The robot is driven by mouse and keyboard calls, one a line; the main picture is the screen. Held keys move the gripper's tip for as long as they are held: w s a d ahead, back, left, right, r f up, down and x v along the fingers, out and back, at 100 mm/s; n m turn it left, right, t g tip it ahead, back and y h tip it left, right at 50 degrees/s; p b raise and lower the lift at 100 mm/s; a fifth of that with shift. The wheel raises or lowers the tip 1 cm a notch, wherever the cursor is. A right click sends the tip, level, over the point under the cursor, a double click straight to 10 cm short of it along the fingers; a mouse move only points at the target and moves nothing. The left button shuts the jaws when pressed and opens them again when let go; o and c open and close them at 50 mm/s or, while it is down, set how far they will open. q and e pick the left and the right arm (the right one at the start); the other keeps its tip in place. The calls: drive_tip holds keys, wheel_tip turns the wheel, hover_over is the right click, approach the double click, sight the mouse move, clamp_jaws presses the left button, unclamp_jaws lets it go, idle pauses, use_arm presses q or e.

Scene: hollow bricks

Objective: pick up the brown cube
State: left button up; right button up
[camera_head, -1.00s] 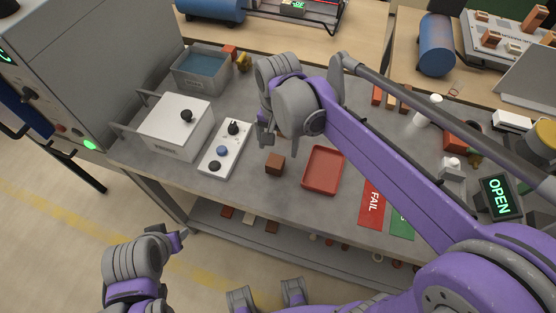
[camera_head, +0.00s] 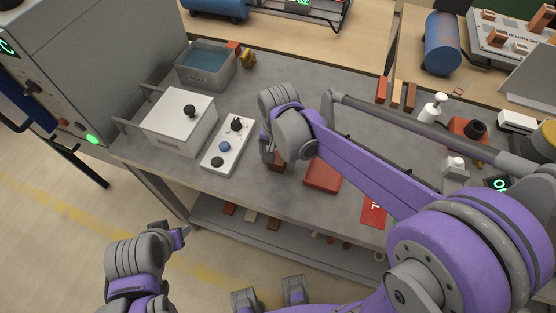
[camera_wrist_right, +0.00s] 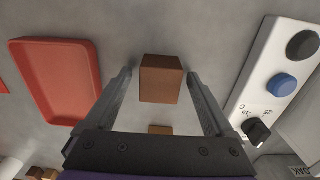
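The brown cube (camera_head: 280,166) sits on the grey table, left of the red tray, and my right gripper (camera_head: 270,158) partly hides it in the head view. In the right wrist view the cube (camera_wrist_right: 161,80) shows between the two spread fingers of my right gripper (camera_wrist_right: 160,88), with a gap on each side. That gripper is open and holds nothing. My left gripper (camera_head: 180,238) is low at the left, off the table's front edge; its finger opening is not clear.
The red tray (camera_head: 323,174) is just right of the cube. The control box with knobs (camera_head: 226,146) is to its left, beside a white lidded box (camera_head: 179,122). A grey bin (camera_head: 206,68) stands farther back. Bare table lies in front of the cube.

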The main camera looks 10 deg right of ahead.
clamp_jaws()
drive_tip(key=shift+r, duration=0.1)
